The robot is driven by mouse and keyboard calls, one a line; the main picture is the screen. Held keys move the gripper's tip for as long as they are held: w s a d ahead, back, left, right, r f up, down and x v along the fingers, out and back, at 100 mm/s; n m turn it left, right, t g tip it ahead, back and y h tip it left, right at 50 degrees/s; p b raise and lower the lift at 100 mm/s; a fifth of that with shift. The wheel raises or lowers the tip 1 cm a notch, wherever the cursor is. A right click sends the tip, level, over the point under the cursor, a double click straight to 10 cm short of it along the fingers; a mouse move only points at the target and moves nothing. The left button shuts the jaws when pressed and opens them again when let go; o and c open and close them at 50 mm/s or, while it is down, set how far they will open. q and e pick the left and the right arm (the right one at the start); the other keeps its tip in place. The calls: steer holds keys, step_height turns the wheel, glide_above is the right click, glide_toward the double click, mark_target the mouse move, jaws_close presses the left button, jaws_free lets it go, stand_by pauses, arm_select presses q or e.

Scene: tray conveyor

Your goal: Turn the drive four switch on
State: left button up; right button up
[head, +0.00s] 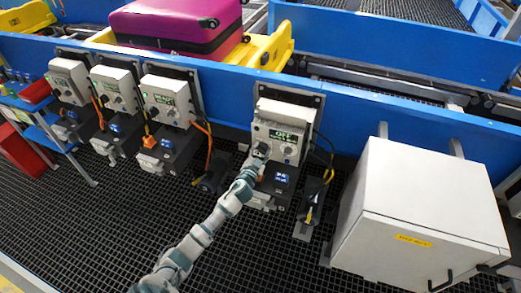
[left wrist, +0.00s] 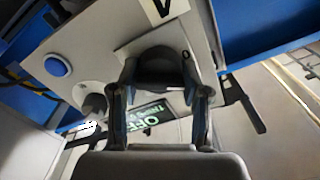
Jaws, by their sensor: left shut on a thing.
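The fourth drive box (head: 283,134) from the left is a grey unit on the blue conveyor rail, with a small display (head: 284,136) reading OFF in green. My left gripper (head: 261,152) reaches up to the lower left of its face and hides the switch there. In the left wrist view, the black rotary switch (left wrist: 165,66) sits between the two fingers of my left gripper (left wrist: 164,92), which is shut on it. A "0" mark shows beside the switch. The OFF display (left wrist: 148,117) appears upside down behind the fingers. My right gripper is not in view.
Three similar drive boxes (head: 165,100) stand to the left. A white cabinet (head: 410,218) stands on the right. A magenta suitcase (head: 178,22) lies in a yellow tray (head: 262,50) on the conveyor. A blue round button (left wrist: 57,66) is beside the switch. Dark grating covers the floor.

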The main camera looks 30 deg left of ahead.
arm_select(q)
steer(key=m, duration=0.2)
steer(key=shift+m+p, duration=0.4)
steer(key=m+p, duration=0.1)
steer(key=m, duration=0.2)
steer(key=shift+d+m, duration=0.1)
steer(key=shift+m, duration=0.2)
steer(key=m, duration=0.4)
steer(key=shift+f+p, duration=0.25)
steer(key=shift+p, duration=0.1)
steer(key=shift+d+f+m, duration=0.1)
steer(key=shift+d+m, duration=0.05)
steer(key=shift+m, duration=0.65)
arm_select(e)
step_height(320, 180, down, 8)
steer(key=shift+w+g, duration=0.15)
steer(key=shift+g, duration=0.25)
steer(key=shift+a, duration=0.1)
arm_select(q)
steer(key=shift+f, duration=0.15)
steer(key=o, duration=1.1)
steer(key=shift+o, duration=0.3)
steer(key=shift+r, duration=0.2)
